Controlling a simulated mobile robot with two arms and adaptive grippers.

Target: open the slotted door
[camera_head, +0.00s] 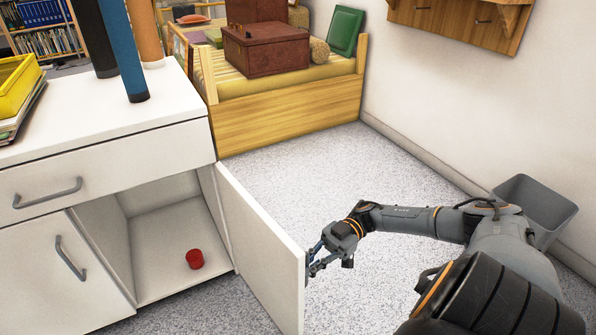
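A white cabinet door (262,255) stands swung wide open from the right side of the white cabinet (165,158). The face turned to me is plain, and I see no slots on it; its other face is hidden. My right gripper (314,264) is at the door's free edge, on the far side. Its fingers are close to or touching the door, partly hidden by it, and I cannot tell whether they are shut on a handle. My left gripper is out of view.
A red cup-like object (195,259) sits inside the open compartment. Another door with a grey handle (70,258) and a drawer (110,172) are shut. A wooden bench (290,112) stands behind; a grey bin (536,205) is by the right wall. Floor between is clear.

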